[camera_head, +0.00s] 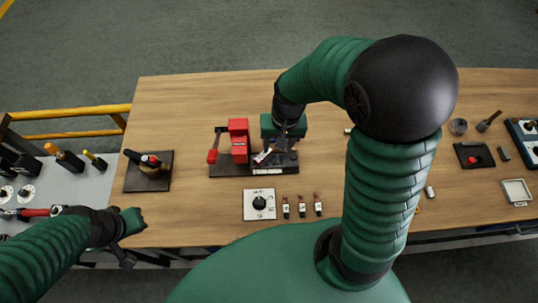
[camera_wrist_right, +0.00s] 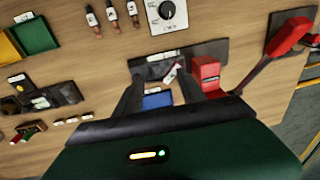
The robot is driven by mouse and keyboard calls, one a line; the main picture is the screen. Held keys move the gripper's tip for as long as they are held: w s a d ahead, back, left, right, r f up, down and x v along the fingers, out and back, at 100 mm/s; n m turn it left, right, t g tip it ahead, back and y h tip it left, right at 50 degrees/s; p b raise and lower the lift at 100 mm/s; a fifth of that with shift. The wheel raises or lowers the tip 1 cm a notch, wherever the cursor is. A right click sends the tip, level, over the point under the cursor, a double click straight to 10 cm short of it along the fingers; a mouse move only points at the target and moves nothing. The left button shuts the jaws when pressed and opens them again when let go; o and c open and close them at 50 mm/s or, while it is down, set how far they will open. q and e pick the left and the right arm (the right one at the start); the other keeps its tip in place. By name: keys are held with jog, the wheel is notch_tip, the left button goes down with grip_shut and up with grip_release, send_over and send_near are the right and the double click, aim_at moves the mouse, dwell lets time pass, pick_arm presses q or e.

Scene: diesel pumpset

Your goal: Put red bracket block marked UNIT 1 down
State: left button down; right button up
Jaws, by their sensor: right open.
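A red block (camera_head: 239,139) stands upright on a dark base plate (camera_head: 230,170) in the middle of the table. It also shows in the right wrist view (camera_wrist_right: 206,72), beside the right-hand finger. I cannot read a UNIT 1 mark on it. My right gripper (camera_head: 268,154) is over the plate just right of the red block. In the wrist view its fingers (camera_wrist_right: 160,88) are apart, with a small white-and-red tag (camera_wrist_right: 172,73) visible between them; I cannot tell whether they touch anything. My left gripper (camera_head: 127,250) is at the table's front left edge, its jaws unclear.
A red-handled lever (camera_head: 213,156) stands left of the red block. A dark stand (camera_head: 149,181) is at the left. Bare wood lies behind the plate.

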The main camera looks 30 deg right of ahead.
jog(key=w+d+f+m+g+y+p, duration=0.2)
jog(key=w+d+m+y, duration=0.1)
jog(key=w+d+m, duration=0.55)
jog(key=m+p, duration=0.1)
send_near(264, 155)
jog(key=shift+w+a+f+y+p, duration=0.1)
jog(key=shift+a+f+y+p, duration=0.15)
jog(key=shift+f, duration=0.35)
jog(key=shift+w+a+f+y+p, duration=0.15)
jog(key=shift+f+p, duration=0.15)
jog(key=shift+f, duration=0.7)
jog(key=p+x, duration=0.1)
jog(key=x, duration=0.2)
jog(key=p+x, duration=0.1)
jog(key=shift+s+d+f+p, duration=0.15)
jog(key=shift+s+f+p, duration=0.1)
jog(key=shift+f+p, duration=0.1)
pick_arm(q)
jog(key=w+v, duration=0.1)
jog(key=v, duration=0.6)
jog(key=shift+w+r, duration=0.15)
jog(key=shift+w, duration=0.6)
pick_arm(e)
jog(key=shift+w+f, duration=0.15)
jog(key=shift+c, duration=0.5)
pick_arm(q)
jog(key=shift+d, duration=0.2)
pick_arm(e)
grip_shut()
